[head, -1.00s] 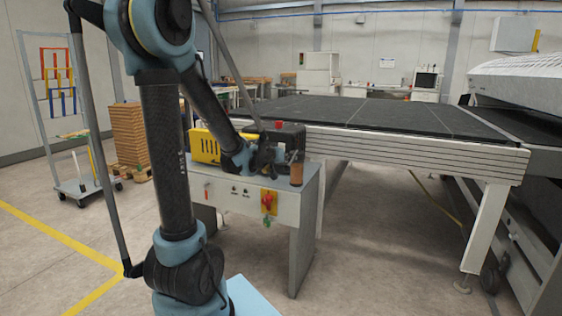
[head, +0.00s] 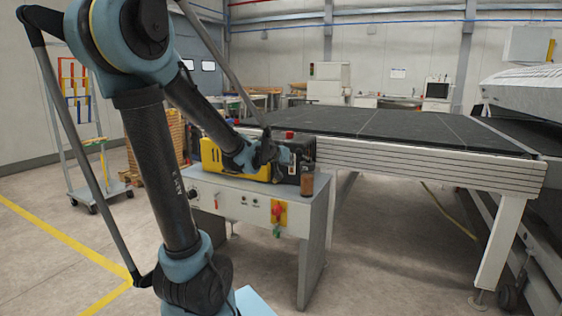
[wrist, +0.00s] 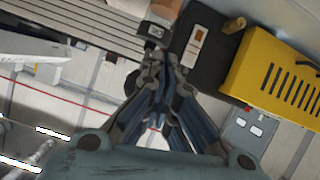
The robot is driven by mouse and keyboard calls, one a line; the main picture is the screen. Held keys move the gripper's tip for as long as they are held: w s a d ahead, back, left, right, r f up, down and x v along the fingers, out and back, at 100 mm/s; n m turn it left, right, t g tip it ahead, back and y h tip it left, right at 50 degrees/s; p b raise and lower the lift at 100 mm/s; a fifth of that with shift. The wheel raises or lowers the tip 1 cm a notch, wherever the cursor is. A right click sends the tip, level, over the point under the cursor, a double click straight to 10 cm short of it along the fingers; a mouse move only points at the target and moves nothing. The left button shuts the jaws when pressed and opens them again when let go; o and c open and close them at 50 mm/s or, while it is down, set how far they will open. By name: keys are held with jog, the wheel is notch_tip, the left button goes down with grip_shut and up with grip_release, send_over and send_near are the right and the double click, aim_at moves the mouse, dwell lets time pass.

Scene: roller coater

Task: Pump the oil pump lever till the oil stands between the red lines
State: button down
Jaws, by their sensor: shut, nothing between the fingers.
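In the head view my gripper (head: 272,152) is in front of a black unit (head: 302,160) on the grey cabinet (head: 235,203). In the wrist view my gripper (wrist: 158,78) is shut and empty, beside the black box (wrist: 203,32). An upright orange-and-white window (wrist: 195,46), perhaps the oil gauge, is on the box; its oil level and red lines are too small to read. A small grey and black part (wrist: 150,30) lies just beyond the fingertips. I cannot tell which part is the pump lever.
A yellow slotted housing (wrist: 275,70) adjoins the black box. A brown cylinder (head: 307,184) stands at the cabinet's right corner, above a red switch on a yellow plate (head: 278,212). A long black-topped table (head: 390,135) stands behind.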

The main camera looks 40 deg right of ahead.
jog(key=v, duration=0.6)
jog(key=shift+a, duration=0.25)
jog(key=shift+f, duration=0.2)
dwell(0.6)
